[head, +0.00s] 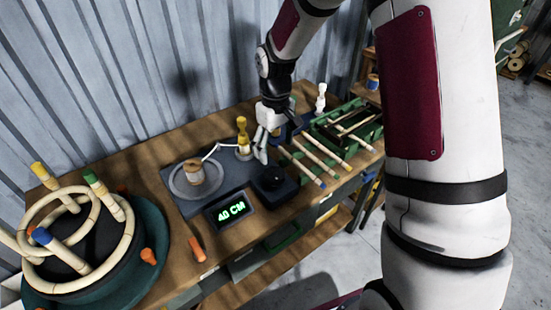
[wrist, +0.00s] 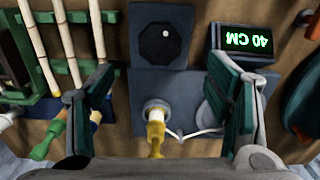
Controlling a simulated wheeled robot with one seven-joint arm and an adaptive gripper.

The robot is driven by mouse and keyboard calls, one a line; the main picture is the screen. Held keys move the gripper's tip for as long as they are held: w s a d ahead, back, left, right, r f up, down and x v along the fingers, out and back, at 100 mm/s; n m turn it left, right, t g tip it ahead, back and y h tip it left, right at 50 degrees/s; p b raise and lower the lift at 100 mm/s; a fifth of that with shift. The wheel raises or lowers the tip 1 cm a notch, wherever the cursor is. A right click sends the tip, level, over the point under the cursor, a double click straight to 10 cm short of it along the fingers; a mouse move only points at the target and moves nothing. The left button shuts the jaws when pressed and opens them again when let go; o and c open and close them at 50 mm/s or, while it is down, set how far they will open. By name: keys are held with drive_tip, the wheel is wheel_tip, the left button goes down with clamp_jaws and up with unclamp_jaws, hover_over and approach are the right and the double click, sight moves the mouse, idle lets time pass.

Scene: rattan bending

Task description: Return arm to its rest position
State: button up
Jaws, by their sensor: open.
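My gripper (head: 264,142) is above the workbench in the head view, over the dark mat near the yellow-topped peg. In the wrist view my gripper (wrist: 165,105) has its two fingers wide apart, with nothing between the pads. Below it stands the yellow-topped peg (wrist: 155,130), which also shows in the head view (head: 242,135). A pale cord runs from this peg to the spool (head: 194,173) on a round plate. My arm reaches in from the upper right of the head view.
A display (head: 231,210) reads 40 CM beside a black knob block (head: 273,184). A green rack (head: 350,125) with rattan sticks stands on the right. A round form with rattan rings (head: 85,235) fills the left end. An orange piece (head: 197,249) lies near the front edge.

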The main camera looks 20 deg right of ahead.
drive_tip(key=shift+r, duration=0.9)
drive_tip(key=s+r+m+t, duration=0.1)
drive_tip(key=s+r, duration=0.5)
drive_tip(key=r, duration=0.2)
drive_tip(key=s+r+m+t, duration=0.1)
drive_tip(key=s+r+t, duration=0.1)
drive_tip(key=s+r, duration=0.5)
drive_tip(key=s+r+m+t, duration=0.1)
drive_tip(key=s+r, duration=0.1)
drive_tip(key=s, duration=0.5)
drive_tip(key=s+r+m+t, duration=0.1)
drive_tip(key=s+r, duration=0.2)
drive_tip(key=s, duration=0.4)
drive_tip(key=shift+r, duration=0.35)
